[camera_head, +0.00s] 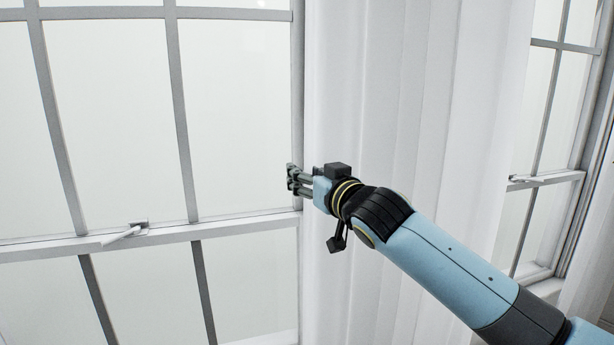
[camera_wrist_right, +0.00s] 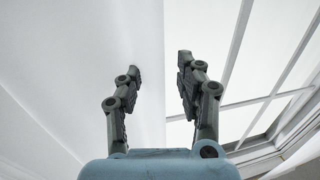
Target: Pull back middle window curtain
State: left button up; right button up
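A white pleated curtain (camera_head: 440,90) hangs between two windows in the head view and covers the space behind my right arm. My right gripper (camera_head: 290,180) is at the curtain's left edge, in front of the window frame. In the right wrist view its two fingers (camera_wrist_right: 160,70) stand apart, with nothing visibly clamped between them. There the curtain (camera_wrist_right: 80,60) fills the left side, and its edge runs down between the fingers. Whether the fingers touch the cloth cannot be told. My left gripper is not in view.
A large paned window (camera_head: 110,120) with a latch handle (camera_head: 125,235) fills the left of the head view, its panes uncovered. Another window (camera_head: 545,130) with a handle (camera_head: 528,180) stands at the right. A further strip of curtain (camera_head: 590,280) shows at the lower right.

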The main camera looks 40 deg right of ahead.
jog(key=s+a, duration=0.1)
jog(key=s, duration=1.1)
jog(key=shift+a, duration=0.15)
